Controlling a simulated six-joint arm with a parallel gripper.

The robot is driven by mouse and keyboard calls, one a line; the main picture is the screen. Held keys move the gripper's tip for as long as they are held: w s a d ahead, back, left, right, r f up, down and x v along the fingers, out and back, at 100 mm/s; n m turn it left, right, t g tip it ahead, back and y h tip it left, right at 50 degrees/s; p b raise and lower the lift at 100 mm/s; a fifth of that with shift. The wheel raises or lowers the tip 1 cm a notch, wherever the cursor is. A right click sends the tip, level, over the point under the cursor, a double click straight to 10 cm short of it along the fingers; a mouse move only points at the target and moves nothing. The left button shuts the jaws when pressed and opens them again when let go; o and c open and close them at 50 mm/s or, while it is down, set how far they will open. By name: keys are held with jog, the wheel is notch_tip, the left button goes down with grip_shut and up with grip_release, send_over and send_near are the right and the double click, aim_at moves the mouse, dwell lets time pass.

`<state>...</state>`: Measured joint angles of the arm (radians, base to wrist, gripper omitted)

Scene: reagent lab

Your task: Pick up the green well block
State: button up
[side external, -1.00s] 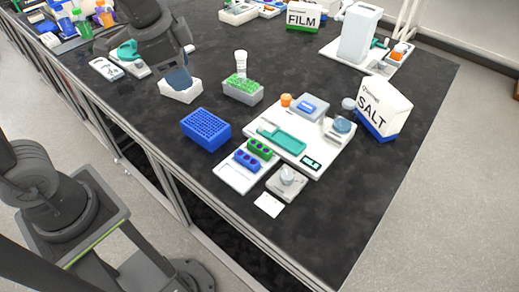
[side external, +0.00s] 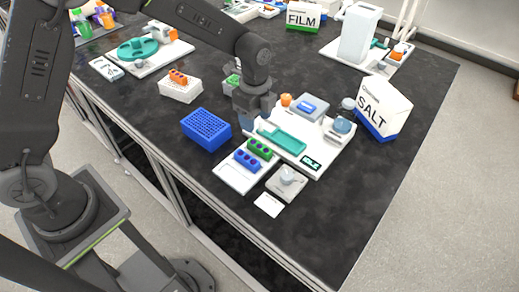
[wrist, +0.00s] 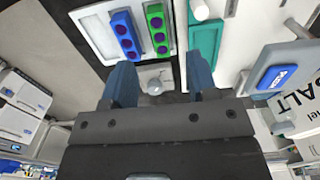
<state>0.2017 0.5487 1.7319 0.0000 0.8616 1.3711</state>
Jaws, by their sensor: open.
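The green well block (side external: 260,149) has a row of dark wells and sits on a small white tray (side external: 233,179) beside a matching blue well block (side external: 247,161). In the wrist view the green block (wrist: 157,28) is upper centre, just right of the blue block (wrist: 125,36). My gripper (side external: 257,115) points down, above and behind the green block in the side view, apart from it. In the wrist view my gripper (wrist: 160,72) shows two blue-grey fingers spread apart with nothing between them. The green block lies beyond the fingertips, fully visible.
A white instrument (side external: 318,158) with a teal tray (side external: 282,139) adjoins the green block. A small scale (side external: 287,183) stands in front. A blue tube rack (side external: 206,129) is left, an orange well block (side external: 178,77) lies on a white box, and a SALT box (side external: 382,108) stands right.

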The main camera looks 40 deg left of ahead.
aim_at(256, 144)
jog(key=f, duration=0.8)
jog(key=shift+s+d+f, duration=0.15)
jog(key=shift+d+f, duration=0.05)
jog(key=shift+c, duration=0.3)
grip_shut()
jog(key=shift+r, duration=0.15)
